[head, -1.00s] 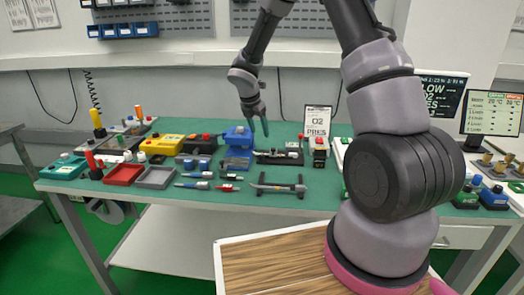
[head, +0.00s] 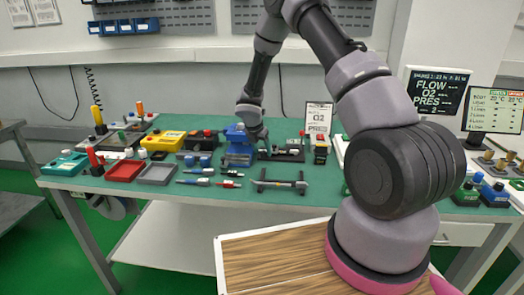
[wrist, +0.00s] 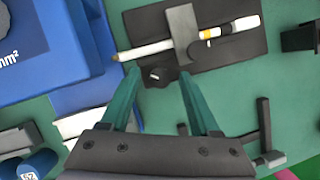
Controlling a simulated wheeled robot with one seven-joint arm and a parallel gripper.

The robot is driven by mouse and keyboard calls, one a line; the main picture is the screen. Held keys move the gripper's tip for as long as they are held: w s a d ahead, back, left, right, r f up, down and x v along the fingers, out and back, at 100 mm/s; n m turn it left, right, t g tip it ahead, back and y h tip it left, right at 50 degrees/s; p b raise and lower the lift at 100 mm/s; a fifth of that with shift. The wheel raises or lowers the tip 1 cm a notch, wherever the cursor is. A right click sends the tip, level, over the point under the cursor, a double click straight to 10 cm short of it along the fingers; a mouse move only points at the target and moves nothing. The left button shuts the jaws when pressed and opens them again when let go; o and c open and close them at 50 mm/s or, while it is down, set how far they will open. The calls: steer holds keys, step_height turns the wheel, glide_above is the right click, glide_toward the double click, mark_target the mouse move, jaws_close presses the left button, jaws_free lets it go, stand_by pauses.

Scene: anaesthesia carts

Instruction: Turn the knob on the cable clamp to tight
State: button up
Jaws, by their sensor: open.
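The cable clamp (head: 290,155) is a dark block on a black base plate, near the back middle of the green table. In the wrist view its grey clamp bar (wrist: 182,35) crosses a white and yellow cable-like rod (wrist: 145,49). The small black knob (wrist: 158,76) with a white mark sits at the near edge of the plate. My gripper (wrist: 160,78) is open, with one finger left of the knob and one right of it. I cannot tell whether the fingers touch it. In the head view my gripper (head: 264,147) is low beside the clamp's left end.
A blue box (head: 238,146) stands close to the left of my gripper; its label shows in the wrist view. A dark stand with a bar (head: 279,184) lies in front. A sign (head: 318,119) stands behind to the right. Trays and tools fill the table's left side.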

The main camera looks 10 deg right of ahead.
jaws_close()
steer(key=shift+m, duration=0.8)
jaws_free()
steer(key=v, duration=1)
steer(key=shift+w+a+r, duration=0.15)
steer(key=shift+a+r, duration=0.2)
steer(key=shift+r, duration=0.05)
